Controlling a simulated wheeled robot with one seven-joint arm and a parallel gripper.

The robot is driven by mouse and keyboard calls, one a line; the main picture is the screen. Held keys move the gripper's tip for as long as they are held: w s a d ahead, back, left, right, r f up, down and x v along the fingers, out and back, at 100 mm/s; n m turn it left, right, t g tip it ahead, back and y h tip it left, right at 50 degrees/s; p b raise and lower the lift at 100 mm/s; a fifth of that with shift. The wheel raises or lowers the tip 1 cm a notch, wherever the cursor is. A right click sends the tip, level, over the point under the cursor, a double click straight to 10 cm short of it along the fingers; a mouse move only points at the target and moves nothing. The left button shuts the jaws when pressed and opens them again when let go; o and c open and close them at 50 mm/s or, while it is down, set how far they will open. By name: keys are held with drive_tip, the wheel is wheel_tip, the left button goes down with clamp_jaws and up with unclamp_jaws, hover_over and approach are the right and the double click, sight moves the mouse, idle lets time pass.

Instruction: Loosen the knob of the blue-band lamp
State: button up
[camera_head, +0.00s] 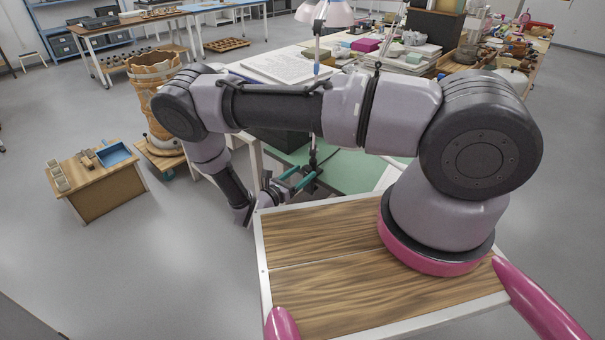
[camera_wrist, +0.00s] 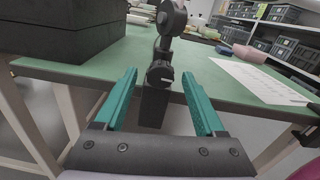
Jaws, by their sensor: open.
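The blue-band lamp (camera_head: 316,68) stands at the edge of the green-topped table, its upright pole marked by a blue band under a pale shade. In the wrist view its dark clamp (camera_wrist: 153,108) grips the table edge, with a dark round knob (camera_wrist: 160,75) facing me. The lamp's joint (camera_wrist: 171,18) shows above the knob. My gripper (camera_wrist: 158,76) is open, one teal finger on each side of the knob, with visible gaps and no contact that I can see. In the head view my gripper (camera_head: 306,177) is by the table edge, and the knob is not clear there.
A black box (camera_wrist: 70,30) sits on the green tabletop (camera_wrist: 217,75) left of the lamp. White paper (camera_wrist: 258,82) lies to the right. A small wooden stand with a blue tray (camera_head: 114,154) and a wooden barrel (camera_head: 152,80) stand at left. Open floor lies between.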

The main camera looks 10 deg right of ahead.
drive_tip(key=shift+w+d, duration=0.25)
drive_tip(key=shift+d, duration=0.05)
clamp_jaws()
drive_tip(key=n, duration=0.4)
drive_tip(key=shift+n, duration=0.4)
unclamp_jaws()
drive_tip(key=shift+s+a, duration=0.1)
drive_tip(key=shift+a, duration=0.05)
drive_tip(key=v, duration=1)
drive_tip(key=shift+a, duration=0.2)
